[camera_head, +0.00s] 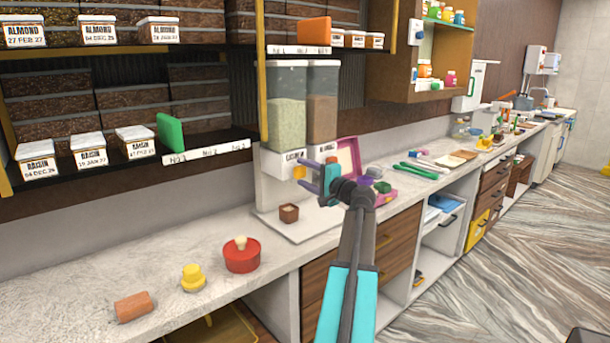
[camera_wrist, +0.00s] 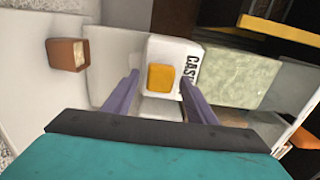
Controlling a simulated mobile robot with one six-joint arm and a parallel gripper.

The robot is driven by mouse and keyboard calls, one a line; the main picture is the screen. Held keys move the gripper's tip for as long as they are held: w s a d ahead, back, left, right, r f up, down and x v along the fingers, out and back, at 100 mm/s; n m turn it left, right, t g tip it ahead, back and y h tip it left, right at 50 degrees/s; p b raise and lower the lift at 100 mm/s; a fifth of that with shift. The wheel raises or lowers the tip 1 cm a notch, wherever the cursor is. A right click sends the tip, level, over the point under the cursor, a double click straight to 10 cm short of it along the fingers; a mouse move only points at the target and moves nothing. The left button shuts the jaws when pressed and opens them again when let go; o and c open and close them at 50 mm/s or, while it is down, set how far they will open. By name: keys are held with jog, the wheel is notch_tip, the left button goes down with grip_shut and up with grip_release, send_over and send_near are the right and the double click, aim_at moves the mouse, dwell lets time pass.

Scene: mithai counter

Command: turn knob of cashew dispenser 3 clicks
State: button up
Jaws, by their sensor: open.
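The cashew dispenser (camera_head: 287,106) stands on the counter against the wall, with a clear bin of pale green-white contents over a white base. Its yellow knob (camera_head: 299,172) is on the front of that base. In the wrist view the knob (camera_wrist: 161,77) is a rounded yellow square, with part of the label "CAS" beside it. My gripper (camera_head: 312,175) is in front of the dispenser. Its two purple fingers (camera_wrist: 158,92) are open, one on each side of the knob in the wrist view. I cannot tell whether they touch it.
A small brown square cup (camera_head: 289,213) stands on a white board below the dispenser. A second dispenser (camera_head: 322,105) with brown contents adjoins on the right. A pink-framed box (camera_head: 346,157) is behind my gripper. A red pot (camera_head: 242,256) stands at the counter's left.

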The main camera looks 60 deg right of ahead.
jog(key=b+v, duration=0.2)
jog(key=v, duration=1.1)
jog(key=shift+s+a, duration=0.2)
jog(key=shift+s, duration=0.15)
